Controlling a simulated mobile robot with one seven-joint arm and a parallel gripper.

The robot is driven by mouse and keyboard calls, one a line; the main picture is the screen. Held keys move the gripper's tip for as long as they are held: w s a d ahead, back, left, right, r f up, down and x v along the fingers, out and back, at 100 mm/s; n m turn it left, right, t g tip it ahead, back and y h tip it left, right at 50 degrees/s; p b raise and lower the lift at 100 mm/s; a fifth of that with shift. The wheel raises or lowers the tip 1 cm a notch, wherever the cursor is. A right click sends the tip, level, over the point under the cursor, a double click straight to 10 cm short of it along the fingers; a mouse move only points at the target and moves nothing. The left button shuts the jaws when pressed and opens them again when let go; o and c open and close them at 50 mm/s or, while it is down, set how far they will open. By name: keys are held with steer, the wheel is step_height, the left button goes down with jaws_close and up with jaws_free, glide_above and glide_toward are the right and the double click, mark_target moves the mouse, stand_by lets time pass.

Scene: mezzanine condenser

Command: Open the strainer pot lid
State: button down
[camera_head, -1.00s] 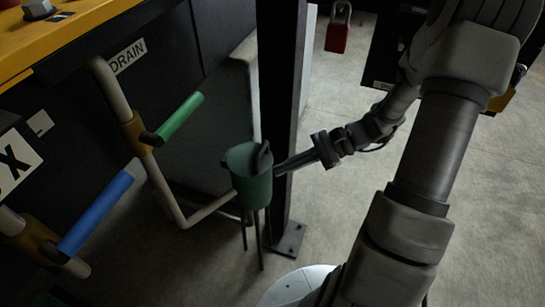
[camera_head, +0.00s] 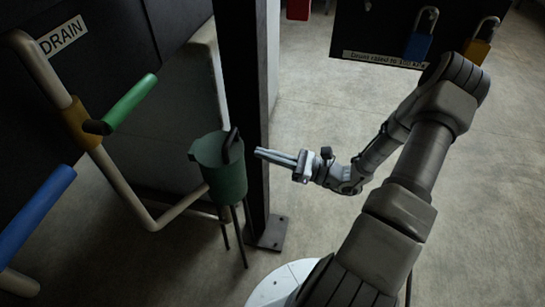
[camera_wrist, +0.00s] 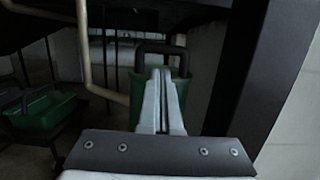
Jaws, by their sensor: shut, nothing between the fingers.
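The strainer pot (camera_head: 222,172) is a green cylinder on thin dark legs, left of the black post in the head view. Its lid (camera_head: 210,148) lies on top, with a dark arched handle (camera_head: 230,143) standing up from it. My gripper (camera_head: 259,153) is shut and empty, to the right of the pot and apart from the handle in the head view. In the wrist view the closed fingers (camera_wrist: 160,75) point at the green pot (camera_wrist: 137,88), with the dark handle (camera_wrist: 161,47) just beyond the tips. The fingers hide the middle of the pot there.
The black post (camera_head: 245,110) with its foot plate stands right behind the pot. A pipe (camera_head: 118,185) with a green valve lever (camera_head: 128,104) and a blue lever (camera_head: 32,215) is at left. Padlocks (camera_head: 421,35) hang at upper right. Open floor lies right of the post.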

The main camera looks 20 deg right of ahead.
mark_target(243, 145)
steer(key=b+x, duration=0.1)
steer(key=x, duration=0.4)
steer(key=shift+w+a+r, duration=0.1)
steer(key=shift+w+a, duration=0.1)
steer(key=shift+a, duration=0.1)
steer(key=shift+r, duration=0.1)
steer(key=shift+r+h+p, duration=0.3)
steer(key=shift+r+p, duration=0.1)
steer(key=shift+p, duration=0.6)
